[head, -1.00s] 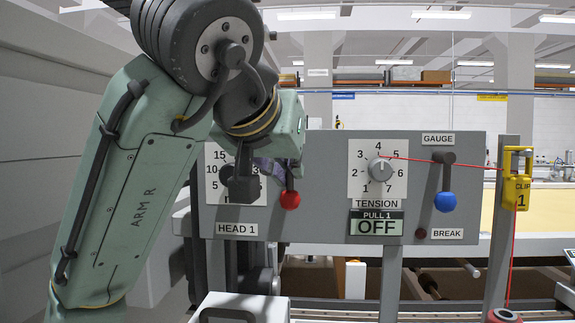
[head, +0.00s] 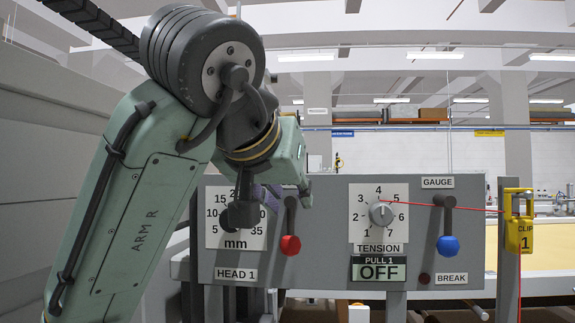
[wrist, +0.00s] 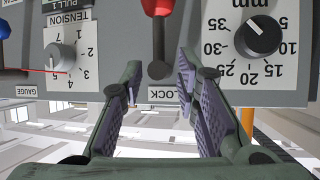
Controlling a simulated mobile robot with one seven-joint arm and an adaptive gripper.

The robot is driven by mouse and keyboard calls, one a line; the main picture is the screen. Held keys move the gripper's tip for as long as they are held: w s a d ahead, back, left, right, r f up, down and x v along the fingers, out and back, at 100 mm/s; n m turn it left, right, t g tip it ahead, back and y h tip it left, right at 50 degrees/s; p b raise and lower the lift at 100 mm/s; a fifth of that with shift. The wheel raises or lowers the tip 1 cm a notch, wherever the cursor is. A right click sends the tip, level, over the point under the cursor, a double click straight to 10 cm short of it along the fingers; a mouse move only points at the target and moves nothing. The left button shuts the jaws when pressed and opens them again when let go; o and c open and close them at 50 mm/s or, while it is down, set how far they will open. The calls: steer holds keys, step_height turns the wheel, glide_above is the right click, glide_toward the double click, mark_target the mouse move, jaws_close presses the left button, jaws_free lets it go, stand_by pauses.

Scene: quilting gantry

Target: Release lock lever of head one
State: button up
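The lock lever of head one is a dark arm with a red knob (head: 290,245), hanging down from its pivot on the grey HEAD 1 panel (head: 330,255). In the upside-down wrist view the red knob (wrist: 157,6) is at the top edge and the pivot is below it, beside the LOCK label (wrist: 172,95). My gripper (wrist: 160,62) is open, with one finger each side of the lever's pivot end. It holds nothing, and I cannot tell how far the fingertips are from the panel. In the head view my gripper (head: 282,192) is partly hidden by my wrist.
The mm dial (head: 222,235) is left of the lever. The TENSION dial (head: 380,213), an OFF display (head: 378,271) and a blue-knobbed GAUGE lever (head: 448,245) are to the right. A red thread (head: 470,210) runs to a yellow clip (head: 518,222).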

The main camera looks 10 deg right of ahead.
mark_target(289, 242)
step_height(289, 242, up, 8)
steer(key=shift+s+f, duration=0.15)
steer(key=shift+f, duration=0.05)
stand_by(0.6)
